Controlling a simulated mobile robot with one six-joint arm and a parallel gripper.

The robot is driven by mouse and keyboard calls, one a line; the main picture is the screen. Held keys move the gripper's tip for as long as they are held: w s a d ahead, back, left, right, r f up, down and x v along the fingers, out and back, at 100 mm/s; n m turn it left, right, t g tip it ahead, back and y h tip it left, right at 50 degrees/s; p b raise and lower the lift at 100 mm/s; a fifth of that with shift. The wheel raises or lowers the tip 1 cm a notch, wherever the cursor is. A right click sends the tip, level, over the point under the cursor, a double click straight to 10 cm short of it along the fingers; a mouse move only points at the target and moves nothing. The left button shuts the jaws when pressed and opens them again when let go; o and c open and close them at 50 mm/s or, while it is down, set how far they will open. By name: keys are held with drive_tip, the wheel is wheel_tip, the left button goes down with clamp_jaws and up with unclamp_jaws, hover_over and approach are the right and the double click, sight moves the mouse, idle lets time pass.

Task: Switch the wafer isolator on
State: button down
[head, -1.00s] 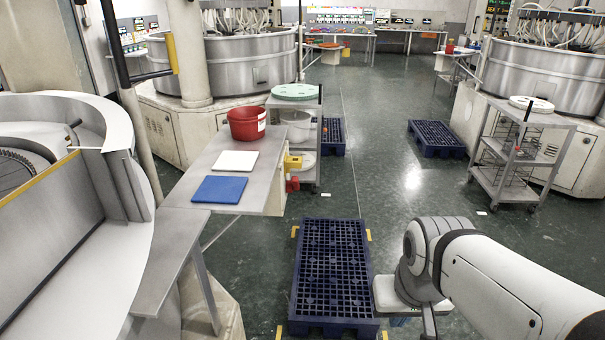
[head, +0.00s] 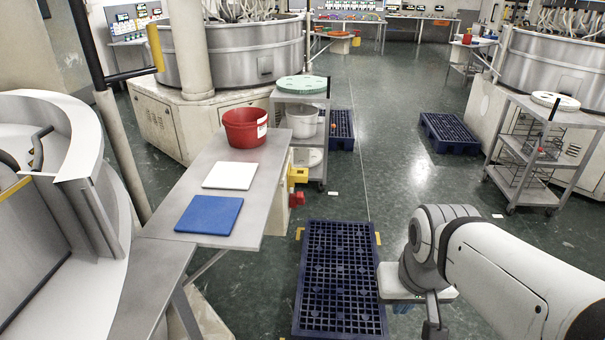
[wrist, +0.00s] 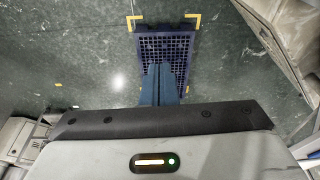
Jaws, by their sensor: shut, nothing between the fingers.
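No part is clearly labelled as the wafer isolator. A yellow box-like fitting (head: 298,175) and a red fitting (head: 297,198) below it stick out from the right side of the grey bench (head: 264,205). They are small in the head view, so I cannot tell which is the isolator or how its switch is set. My gripper (wrist: 164,70) is shut and empty in the wrist view, its blue-grey fingers together over the floor pallet. It is apart from the fittings. In the head view my arm reaches in at the lower right.
A dark blue pallet (head: 341,281) lies on the floor right of the bench. The bench carries a red bucket (head: 245,128), a white board (head: 230,175) and a blue board (head: 209,215). A trolley (head: 567,122) stands at right.

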drive_tip(key=shift+d, duration=0.15)
drive_tip(key=w+d+f+n+h+b, duration=0.4)
drive_tip(key=f+n+h+b, duration=0.1)
drive_tip(key=f+n+b, duration=0.25)
drive_tip(key=n+t+y+b, duration=0.4)
drive_tip(key=n+t+b, duration=1.05)
drive_tip(key=n, duration=1.35)
approach(301, 202)
wheel_tip(301, 202, down, 3)
drive_tip(key=w, duration=0.3)
drive_tip(key=shift+w+d+r+b, duration=0.1)
drive_tip(key=shift+w+r+b, duration=0.05)
drive_tip(key=shift+w+r, duration=0.55)
drive_tip(key=shift+w+d+r+b, duration=0.15)
drive_tip(key=shift+w+r, duration=0.3)
drive_tip(key=shift+w, duration=0.35)
